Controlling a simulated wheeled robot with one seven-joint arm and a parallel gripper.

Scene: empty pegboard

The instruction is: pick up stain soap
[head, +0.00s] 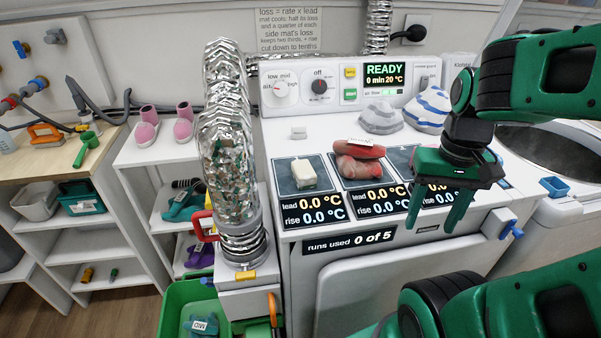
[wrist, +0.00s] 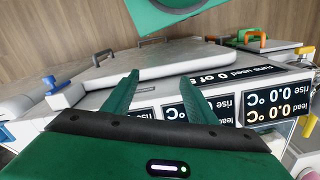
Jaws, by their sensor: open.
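A cream bar (head: 303,173), which looks like the stain soap, lies on the left dark pad (head: 284,186) on top of the white machine in the head view. My gripper (head: 434,222) is open and empty, fingers pointing down, at the machine's front right, to the right of the bar and apart from it. In the wrist view my gripper's open fingers (wrist: 160,78) point toward the machine's front.
Red mitt-like items (head: 359,160) sit on the middle pad. A small white block (head: 299,133) lies behind the bar. A silver duct (head: 226,150) rises on the left. A green bin (head: 188,305) stands below it.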

